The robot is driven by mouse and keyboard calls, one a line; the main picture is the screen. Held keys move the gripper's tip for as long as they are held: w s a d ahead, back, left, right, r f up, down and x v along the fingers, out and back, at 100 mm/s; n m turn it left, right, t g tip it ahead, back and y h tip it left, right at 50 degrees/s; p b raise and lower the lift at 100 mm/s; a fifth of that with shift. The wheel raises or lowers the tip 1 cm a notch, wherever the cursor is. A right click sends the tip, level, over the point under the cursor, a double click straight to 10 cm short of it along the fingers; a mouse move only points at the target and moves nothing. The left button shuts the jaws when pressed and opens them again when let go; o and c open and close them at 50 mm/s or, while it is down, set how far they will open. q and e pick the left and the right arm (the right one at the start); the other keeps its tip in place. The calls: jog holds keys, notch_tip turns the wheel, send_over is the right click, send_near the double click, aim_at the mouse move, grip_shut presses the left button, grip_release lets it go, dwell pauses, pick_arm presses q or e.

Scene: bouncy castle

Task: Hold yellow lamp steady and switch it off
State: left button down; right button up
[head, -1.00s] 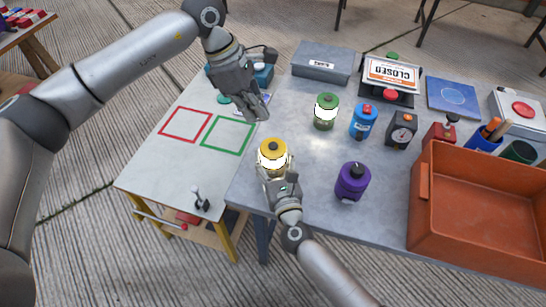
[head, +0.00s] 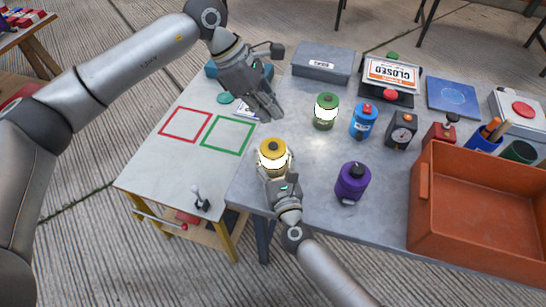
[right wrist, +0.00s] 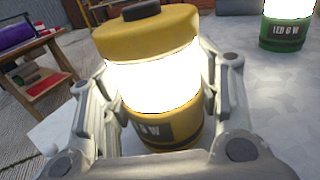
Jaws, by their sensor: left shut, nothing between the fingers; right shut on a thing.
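The yellow lamp (head: 273,151) stands upright near the front left of the grey table, its band glowing bright white and a dark button on its top. In the right wrist view the yellow lamp (right wrist: 150,75) fills the space between the fingers. My right gripper (head: 275,170) is shut around the lamp's body from the front; its fingers (right wrist: 155,105) touch both sides. My left gripper (head: 272,112) is shut and empty, above the table, behind the lamp and apart from it. The lamp's lower part is hidden by my right gripper in the head view.
A lit green lamp (head: 326,111) stands behind and to the right. An orange bin (head: 470,235) fills the right. A side table (head: 165,175) with red and green squares adjoins at left.

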pick_arm(q)
jog(key=s+d+r+n+h, duration=0.2)
jog(key=d+r+h, duration=0.4)
jog(key=d+r, duration=0.15)
jog(key=s+d+r+n+h, duration=0.1)
jog(key=s+d+r+h, duration=0.1)
jog(key=d+r+h, duration=0.45)
jog(key=w+a+r+n+t+h, duration=0.1)
jog(key=w+r+n+t, duration=0.35)
jog(key=r+n, duration=0.2)
jog(key=w+a+r+n+t+h, duration=0.2)
jog(key=w+r+n+t, duration=0.1)
jog(key=r+n+t, duration=0.4)
jog(key=w+a+f+n+t+y, duration=0.35)
jog(key=n+t+y, duration=0.2)
jog(key=n, duration=0.55)
jog(key=n+g+y, duration=0.9)
jog(key=n, duration=0.2)
send_over(276, 147)
notch_tip(276, 147, down, 23)
jog(key=shift+m, duration=0.25)
jog(key=shift+f, duration=4.35)
